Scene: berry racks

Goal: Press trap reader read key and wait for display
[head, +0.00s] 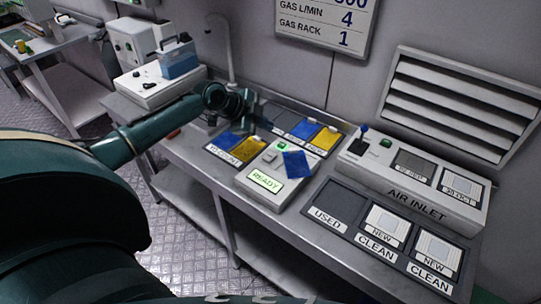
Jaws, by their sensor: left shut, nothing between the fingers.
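The trap reader (243,183), a pale box on the counter, has a lit display (267,180) that reads READY in green. A small green key (282,147) shows on its top near the back. A blue card (297,164) sits tilted at the reader's right side. My left gripper (256,112) is shut and empty. It is above the counter, behind and left of the reader in the picture, apart from the green key. My right gripper is not in view.
Blue and yellow cards lie in labelled trays (209,147) around the reader. Right of it are a USED slot (338,200), two NEW CLEAN pieces (386,223) and the AIR INLET unit (462,212). A white device (160,92) with a blue box stands at the counter's left.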

